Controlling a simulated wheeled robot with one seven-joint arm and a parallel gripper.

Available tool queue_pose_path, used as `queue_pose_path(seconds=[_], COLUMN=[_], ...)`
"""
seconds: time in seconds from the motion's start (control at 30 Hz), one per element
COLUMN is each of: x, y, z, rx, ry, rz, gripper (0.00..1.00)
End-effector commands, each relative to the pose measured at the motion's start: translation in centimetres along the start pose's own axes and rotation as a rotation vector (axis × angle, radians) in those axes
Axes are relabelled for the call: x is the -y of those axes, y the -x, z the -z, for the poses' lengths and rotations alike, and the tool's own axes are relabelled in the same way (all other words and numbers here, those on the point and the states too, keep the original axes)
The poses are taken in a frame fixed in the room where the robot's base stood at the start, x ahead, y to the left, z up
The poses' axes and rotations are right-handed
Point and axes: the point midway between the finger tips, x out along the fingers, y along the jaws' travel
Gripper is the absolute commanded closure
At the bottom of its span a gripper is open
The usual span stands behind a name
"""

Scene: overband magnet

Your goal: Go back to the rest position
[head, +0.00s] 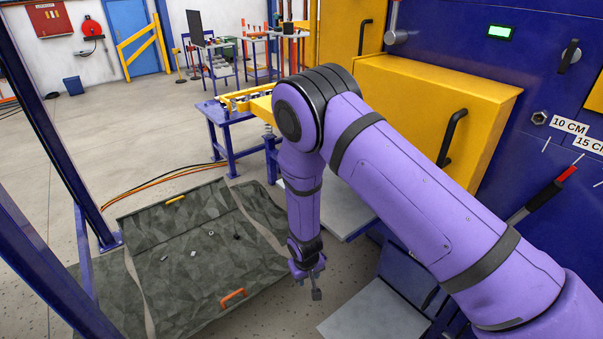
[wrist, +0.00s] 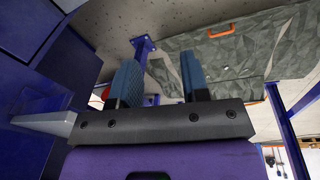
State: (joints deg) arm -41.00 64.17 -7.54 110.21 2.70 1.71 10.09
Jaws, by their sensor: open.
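My gripper (head: 308,283) hangs at the end of my purple arm, pointing down, in the head view. It is above the floor to the right of the grey belt or mat (head: 195,285). In the wrist view my gripper (wrist: 158,85) shows two blue-grey fingers standing apart with nothing between them. The orange handle (head: 233,296) on the mat lies to the left of my gripper and apart from it. The same handle shows in the wrist view (wrist: 236,31).
A yellow cabinet (head: 420,110) with a black handle stands on the blue machine (head: 520,75) at the right. A grey plate (head: 375,315) is below my arm. A blue frame post (head: 50,120) is at the left. Open floor (head: 110,130) lies behind the mat.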

Motion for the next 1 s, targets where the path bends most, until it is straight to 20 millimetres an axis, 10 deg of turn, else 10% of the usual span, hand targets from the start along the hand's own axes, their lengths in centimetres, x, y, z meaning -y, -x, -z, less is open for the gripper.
queue_pose_path(seconds=[0.47, 1.0], x=[-8.0, -16.9], y=[19.6, 38.9], z=[4.2, -0.8], rx=[-0.068, -0.155], ry=[-0.138, -0.256], rz=[0.053, 0.08], gripper=[0.58, 0.58])
